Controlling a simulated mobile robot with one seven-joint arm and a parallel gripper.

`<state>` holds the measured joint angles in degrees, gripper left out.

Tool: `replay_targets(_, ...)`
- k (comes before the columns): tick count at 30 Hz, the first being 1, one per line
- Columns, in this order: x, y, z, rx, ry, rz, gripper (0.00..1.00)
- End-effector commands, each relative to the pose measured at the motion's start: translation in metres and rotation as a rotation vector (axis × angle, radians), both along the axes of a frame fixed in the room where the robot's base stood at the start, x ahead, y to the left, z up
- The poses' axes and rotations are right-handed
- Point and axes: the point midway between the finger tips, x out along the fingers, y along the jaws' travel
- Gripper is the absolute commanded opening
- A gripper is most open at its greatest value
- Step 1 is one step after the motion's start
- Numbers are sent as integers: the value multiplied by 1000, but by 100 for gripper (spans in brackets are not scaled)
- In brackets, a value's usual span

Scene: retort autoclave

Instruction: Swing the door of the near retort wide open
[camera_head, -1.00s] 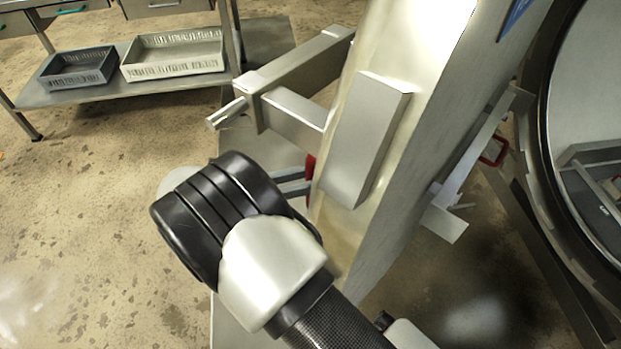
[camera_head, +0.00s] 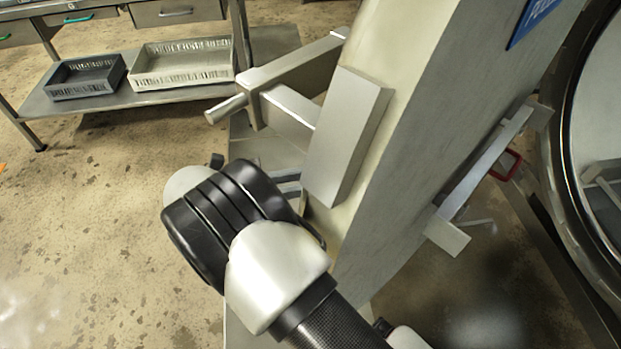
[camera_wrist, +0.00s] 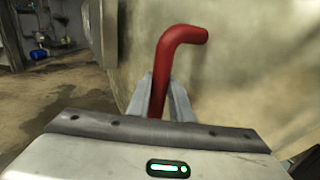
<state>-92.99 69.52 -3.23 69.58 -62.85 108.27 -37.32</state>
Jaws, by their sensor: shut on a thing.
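The near retort's door (camera_head: 435,130) is a thick pale metal slab standing partly open, apart from the round retort mouth (camera_head: 562,150) at the right. A box-shaped block (camera_head: 345,138) and a latch arm (camera_head: 290,82) are fixed on its outer side. In the wrist view, a red bent handle (camera_wrist: 180,45) rises beside the door's surface (camera_wrist: 255,70). My gripper (camera_wrist: 160,95) is shut on the handle's upright part, and the bend sticks out above the fingers. In the head view, my wrist hides most of the gripper and the handle.
A steel bench (camera_head: 60,110) at the upper left holds a dark grey basket (camera_head: 85,90) and a pale basket (camera_head: 182,78) on its lower shelf. Open concrete floor (camera_head: 80,220) lies left of my arm. A bracket with a red loop (camera_head: 507,165) is between door and mouth.

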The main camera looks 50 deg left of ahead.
Motion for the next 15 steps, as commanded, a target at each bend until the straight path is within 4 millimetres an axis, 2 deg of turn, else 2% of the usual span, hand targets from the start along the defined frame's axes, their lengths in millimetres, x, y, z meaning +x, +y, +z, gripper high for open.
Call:
replay_targets(1,8,-1,1,0,-9,-5,0)
replay_targets(11,8,-1,1,-1,-9,-5,0)
replay_targets(12,8,-1,1,-1,-9,-5,24)
replay_targets(15,6,-1,1,0,-7,-4,38)
